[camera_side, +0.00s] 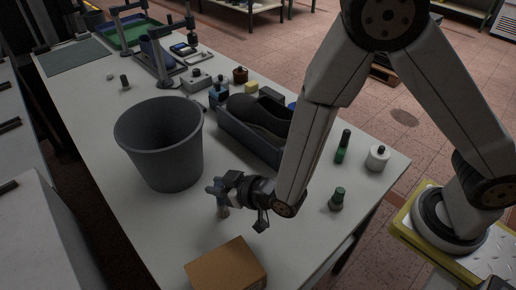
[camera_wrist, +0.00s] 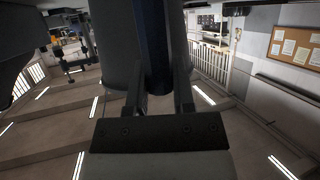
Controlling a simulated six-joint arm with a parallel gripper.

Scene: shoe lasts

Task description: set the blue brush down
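My gripper (camera_side: 220,190) is low over the front of the white table, just right of the grey bucket (camera_side: 160,150). In the wrist view my gripper (camera_wrist: 160,92) has its two fingers on either side of a dark blue upright thing, which I take as the blue brush (camera_wrist: 154,40). The fingers seem closed on it. In the side view the brush is small and mostly hidden by the gripper; a short grey-blue end (camera_side: 223,211) shows below the fingers. I cannot tell whether it touches the table.
A cardboard box (camera_side: 227,267) stands in front of my gripper. A dark tray (camera_side: 249,138) with black shoe lasts lies behind it. Green bottles (camera_side: 343,146) (camera_side: 337,200) and a white jar (camera_side: 377,158) stand at the right. Clear table lies between bucket and box.

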